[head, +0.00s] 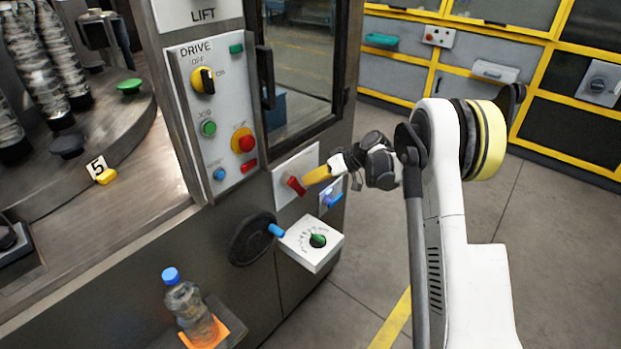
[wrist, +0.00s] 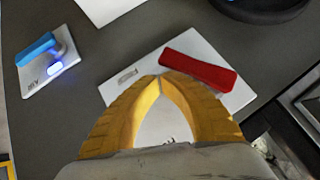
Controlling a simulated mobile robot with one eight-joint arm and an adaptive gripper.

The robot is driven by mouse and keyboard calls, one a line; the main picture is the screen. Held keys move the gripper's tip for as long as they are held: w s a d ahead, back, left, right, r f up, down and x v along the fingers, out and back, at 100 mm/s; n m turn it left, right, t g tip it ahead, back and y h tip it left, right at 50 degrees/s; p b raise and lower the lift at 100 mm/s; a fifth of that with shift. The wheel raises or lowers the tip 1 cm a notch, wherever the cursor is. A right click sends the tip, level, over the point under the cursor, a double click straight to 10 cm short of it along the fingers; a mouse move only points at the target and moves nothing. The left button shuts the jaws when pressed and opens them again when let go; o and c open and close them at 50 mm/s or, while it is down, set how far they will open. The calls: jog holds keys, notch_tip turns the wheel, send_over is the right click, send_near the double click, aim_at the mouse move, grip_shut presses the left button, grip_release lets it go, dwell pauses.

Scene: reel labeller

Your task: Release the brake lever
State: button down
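A red lever (head: 297,186) sits on a white plate (head: 284,172) on the machine's front; I take it for the brake lever, but its small label is not readable. In the wrist view the red lever (wrist: 198,72) lies slanted across the upper right of the white plate (wrist: 205,47). My gripper (head: 308,180) has yellow fingers and is at the lever. In the wrist view the fingertips of my gripper (wrist: 160,77) meet beside the lever's left end, with nothing seen between them. Whether they touch the lever I cannot tell.
A blue lever (wrist: 36,48) on its own plate with a lit indicator is close by. Below are a white box with a green knob (head: 318,240) and a black handwheel (head: 250,240). The drive panel (head: 213,110) is up and left. A bottle (head: 190,312) stands lower left.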

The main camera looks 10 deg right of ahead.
jog(key=shift+s+a+f, duration=0.1)
jog(key=shift+s+f, duration=0.05)
jog(key=shift+f, duration=0.15)
jog(key=shift+f, duration=0.1)
dwell(0.4)
